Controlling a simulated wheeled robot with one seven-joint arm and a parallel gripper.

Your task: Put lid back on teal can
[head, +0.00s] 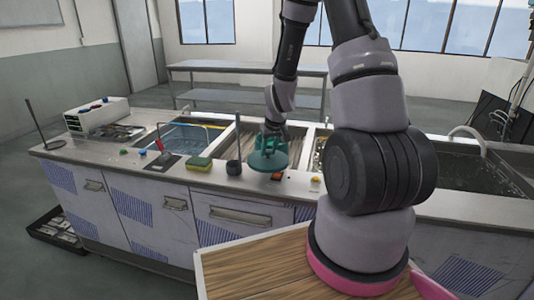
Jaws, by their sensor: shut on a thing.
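A teal round lid (268,160) with a wide flat rim and a raised middle shows at the front edge of the steel counter, near its centre. My gripper (271,132) comes down on it from above and is shut on its raised middle. The fingers are small and partly hidden at this distance. I cannot make out a separate teal can body; it may be hidden under the lid. I cannot tell whether the lid touches anything below it.
Left of the lid stand a dark grey cup (234,167) and a yellow-green sponge (199,164). Open basins (185,137) lie behind. A white rack (98,117) stands at far left.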

